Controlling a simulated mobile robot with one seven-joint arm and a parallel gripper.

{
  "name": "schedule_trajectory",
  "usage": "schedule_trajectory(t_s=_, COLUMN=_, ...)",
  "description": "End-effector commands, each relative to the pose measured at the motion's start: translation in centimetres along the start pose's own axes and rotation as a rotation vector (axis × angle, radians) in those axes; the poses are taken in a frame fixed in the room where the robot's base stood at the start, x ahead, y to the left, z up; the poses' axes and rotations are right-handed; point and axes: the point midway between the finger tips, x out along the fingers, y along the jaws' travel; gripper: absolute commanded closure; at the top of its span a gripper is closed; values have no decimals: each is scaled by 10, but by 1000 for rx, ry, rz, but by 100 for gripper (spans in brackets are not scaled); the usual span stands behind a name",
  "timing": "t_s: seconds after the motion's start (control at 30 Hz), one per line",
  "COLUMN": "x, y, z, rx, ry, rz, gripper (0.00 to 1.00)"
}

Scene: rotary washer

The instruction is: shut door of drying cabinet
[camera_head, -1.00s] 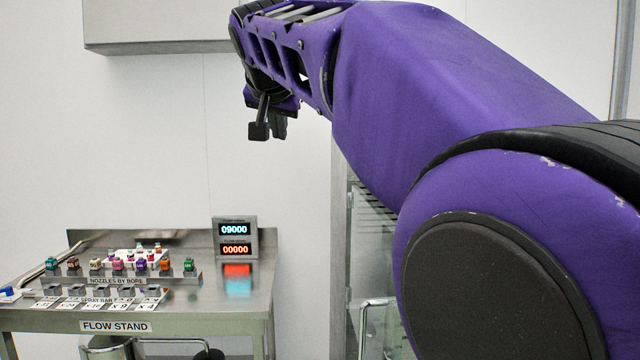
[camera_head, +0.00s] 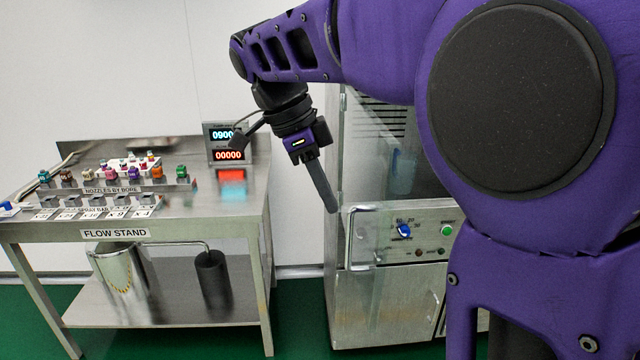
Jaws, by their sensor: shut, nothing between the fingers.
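The drying cabinet (camera_head: 400,276) is a steel unit right of centre, with a blue knob and a green button on its front panel. A glass door (camera_head: 376,180) shows at its left side, and a bent metal bar handle (camera_head: 351,240) stands at the lower left of the glass. How far the door stands open I cannot tell, since my arm hides the cabinet's right and upper parts. My gripper (camera_head: 331,207) is shut and empty, pointing down.
The steel flow stand (camera_head: 115,233) is on the left, with several coloured nozzles and a display (camera_head: 228,144) on top. A bucket (camera_head: 122,270) and a dark cylinder (camera_head: 211,280) sit on its lower shelf. Green floor (camera_head: 300,310) shows between stand and cabinet.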

Motion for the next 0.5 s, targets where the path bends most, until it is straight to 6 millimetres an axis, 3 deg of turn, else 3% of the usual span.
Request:
schedule_trajectory(t_s=0.1, x=29, y=1, z=0, rx=0, ry=1, rz=3, gripper=100)
schedule_trajectory(t_s=0.3, x=67, y=0, z=-2, rx=0, ry=0, rz=0, gripper=100)
schedule_trajectory(t_s=0.5, x=74, y=0, z=-30, rx=1, ry=-1, rz=-2, gripper=100)
